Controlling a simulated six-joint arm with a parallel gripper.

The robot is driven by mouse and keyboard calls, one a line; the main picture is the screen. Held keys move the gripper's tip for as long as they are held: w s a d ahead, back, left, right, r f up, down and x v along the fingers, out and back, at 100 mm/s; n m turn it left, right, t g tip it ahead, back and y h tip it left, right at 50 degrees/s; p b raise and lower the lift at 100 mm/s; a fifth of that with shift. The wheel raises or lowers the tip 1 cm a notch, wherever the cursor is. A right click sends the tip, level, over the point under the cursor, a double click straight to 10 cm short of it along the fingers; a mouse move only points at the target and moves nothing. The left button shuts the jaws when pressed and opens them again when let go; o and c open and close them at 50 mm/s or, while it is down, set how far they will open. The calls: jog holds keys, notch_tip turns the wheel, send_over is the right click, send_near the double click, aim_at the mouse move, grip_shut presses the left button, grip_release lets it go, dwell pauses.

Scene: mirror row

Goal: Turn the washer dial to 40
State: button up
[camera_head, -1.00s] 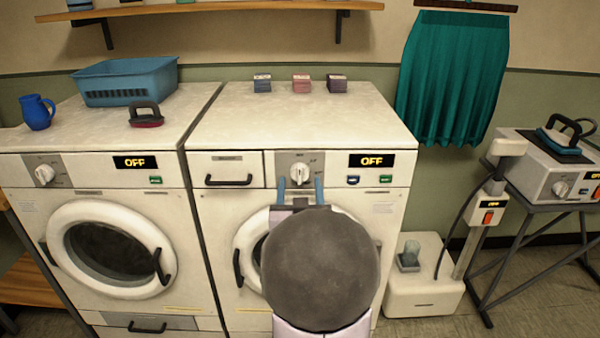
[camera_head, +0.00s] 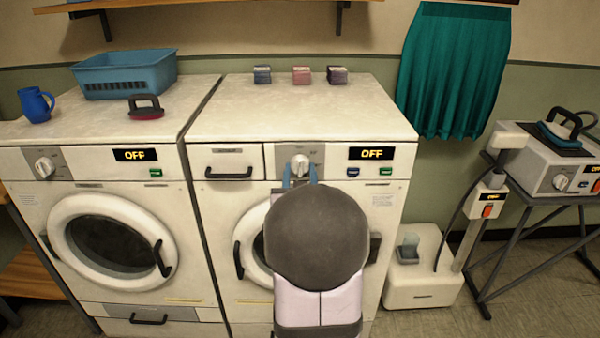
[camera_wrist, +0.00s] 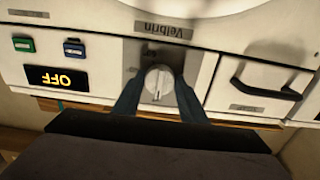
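The washer is the right-hand white machine (camera_head: 232,196), with a drawer at its upper left and a display reading OFF (camera_head: 372,153). Its pale round dial (camera_head: 300,164) sits on a grey panel; in the upside-down wrist view the dial (camera_wrist: 158,84) shows a mark pointing down the picture, toward the machine's top. My gripper (camera_head: 300,172) is in front of the dial, with one blue finger on each side. In the wrist view both fingertips (camera_wrist: 158,80) lie against the dial's sides. The numbers around the dial are too small to read.
A similar machine (camera_head: 30,195) with its own dial stands at left, bearing a blue basket (camera_head: 125,75), blue mug (camera_head: 36,104) and red-based handled tool (camera_head: 146,108). Several small boxes stand on the washer's back. A steamer (camera_head: 425,275) and iron table stand at right.

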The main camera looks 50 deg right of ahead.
jog(key=shift+n+b, duration=0.3)
jog(key=shift+b, duration=0.1)
jog(key=o, duration=1)
jog(key=shift+o, duration=0.2)
jog(key=shift+s+a, duration=0.1)
jog(key=b+v, duration=0.4)
jog(key=v, duration=0.3)
jog(key=shift+r, duration=0.1)
